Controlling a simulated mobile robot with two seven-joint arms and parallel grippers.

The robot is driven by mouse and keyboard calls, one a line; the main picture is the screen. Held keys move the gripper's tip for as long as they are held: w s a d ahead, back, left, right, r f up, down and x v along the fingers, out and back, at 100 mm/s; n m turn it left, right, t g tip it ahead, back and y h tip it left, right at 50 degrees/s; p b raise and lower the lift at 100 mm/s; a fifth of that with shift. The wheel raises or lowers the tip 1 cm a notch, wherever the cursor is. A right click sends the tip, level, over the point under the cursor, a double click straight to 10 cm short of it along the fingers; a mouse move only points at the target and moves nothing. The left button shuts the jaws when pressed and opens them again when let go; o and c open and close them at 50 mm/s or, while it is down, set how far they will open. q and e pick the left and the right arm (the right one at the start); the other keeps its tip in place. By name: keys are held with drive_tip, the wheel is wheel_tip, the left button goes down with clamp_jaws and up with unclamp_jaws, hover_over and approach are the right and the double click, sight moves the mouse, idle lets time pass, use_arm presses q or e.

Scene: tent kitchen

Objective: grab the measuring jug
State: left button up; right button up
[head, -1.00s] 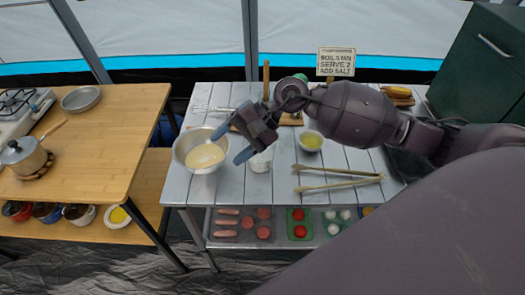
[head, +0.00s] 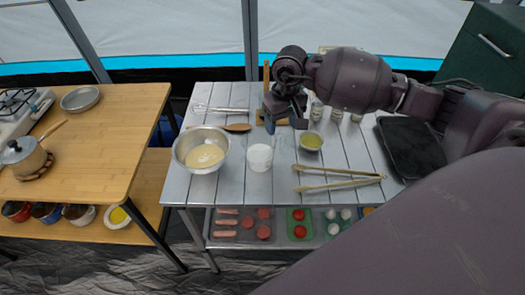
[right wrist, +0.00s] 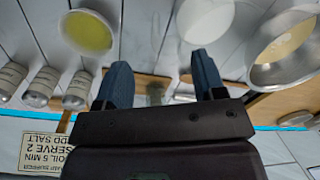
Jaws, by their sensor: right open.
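My left gripper is not in view.
A bowl of yellow liquid (head: 311,141) stands right of the jug, with tongs (head: 338,185) in front of it. Several jars (right wrist: 42,85) and a black tray (head: 411,147) are to the right.

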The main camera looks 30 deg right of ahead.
sight(280, 135)
drive_tip(key=f, duration=0.3)
drive_tip(key=a+f, duration=0.1)
drive_tip(key=shift+s+f, duration=0.3)
drive_tip(key=shift+f, duration=0.5)
clamp_jaws()
drive_tip(key=shift+r, duration=0.15)
wheel_tip(280, 135, up, 20)
drive_tip(key=shift+f+p, duration=0.2)
drive_tip(key=shift+p, duration=0.15)
idle(1.0)
